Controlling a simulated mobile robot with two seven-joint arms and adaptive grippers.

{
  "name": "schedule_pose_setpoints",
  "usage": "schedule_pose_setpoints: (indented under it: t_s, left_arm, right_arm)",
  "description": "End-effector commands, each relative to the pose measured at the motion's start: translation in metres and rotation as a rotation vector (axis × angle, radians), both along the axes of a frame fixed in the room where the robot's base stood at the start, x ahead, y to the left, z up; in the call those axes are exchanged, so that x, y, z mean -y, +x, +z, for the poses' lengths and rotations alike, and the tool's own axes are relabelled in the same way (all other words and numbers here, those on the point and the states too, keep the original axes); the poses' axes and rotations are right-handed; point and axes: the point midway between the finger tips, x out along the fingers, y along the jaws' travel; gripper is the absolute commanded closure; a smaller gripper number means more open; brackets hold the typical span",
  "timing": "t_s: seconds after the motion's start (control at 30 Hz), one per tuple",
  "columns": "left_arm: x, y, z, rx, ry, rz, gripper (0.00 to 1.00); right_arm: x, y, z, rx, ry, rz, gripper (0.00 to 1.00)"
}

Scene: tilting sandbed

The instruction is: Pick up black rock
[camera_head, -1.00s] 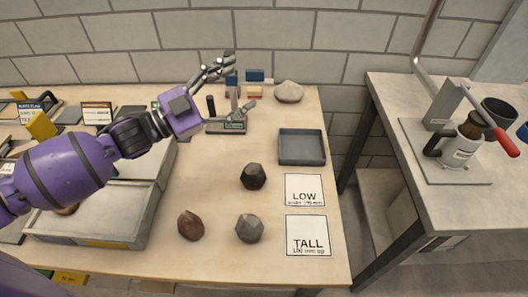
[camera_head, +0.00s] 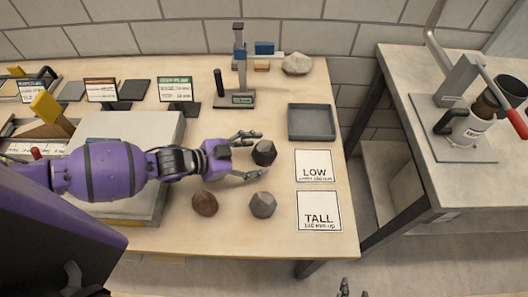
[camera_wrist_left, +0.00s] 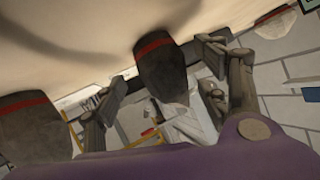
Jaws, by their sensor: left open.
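The black rock (camera_head: 264,152) stands on the wooden table, left of the LOW card. My left gripper (camera_head: 255,154) is open, with its two fingers spread on either side of the black rock, near the tabletop. In the left wrist view, the black rock (camera_wrist_left: 162,72) shows dark with a red band, between the spread fingers (camera_wrist_left: 165,85). I cannot tell whether either finger touches it. My right gripper (camera_head: 352,290) shows only as dark tips at the bottom edge; its state is unclear.
A grey rock (camera_head: 263,205) and a brown rock (camera_head: 205,203) lie nearby on the near side. Right of the black rock are an empty grey tray (camera_head: 312,137), the LOW card (camera_head: 314,166) and the TALL card (camera_head: 319,211). A pale rock (camera_head: 297,63) sits at the back.

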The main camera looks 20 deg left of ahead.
Motion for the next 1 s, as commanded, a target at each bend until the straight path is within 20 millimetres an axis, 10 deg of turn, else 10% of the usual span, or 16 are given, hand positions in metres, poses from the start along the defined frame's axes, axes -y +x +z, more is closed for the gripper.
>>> schedule_pose_setpoints:
  t_s: [0.4,0.9,1.0]
  left_arm:
    - [0.0116,0.0117,-0.0081,0.001,0.001,0.000,0.34]
    - [0.0117,0.0116,-0.0077,0.002,0.000,0.000,1.00]
    - [0.0126,0.0126,-0.0058,0.005,-0.003,-0.001,1.00]
  right_arm:
    - [0.0002,0.0002,0.0003,0.000,0.000,0.000,0.60]
    - [0.0004,0.0002,0.0003,0.001,-0.001,-0.001,0.60]
    - [0.0004,0.0002,0.0003,0.001,-0.001,-0.001,0.60]
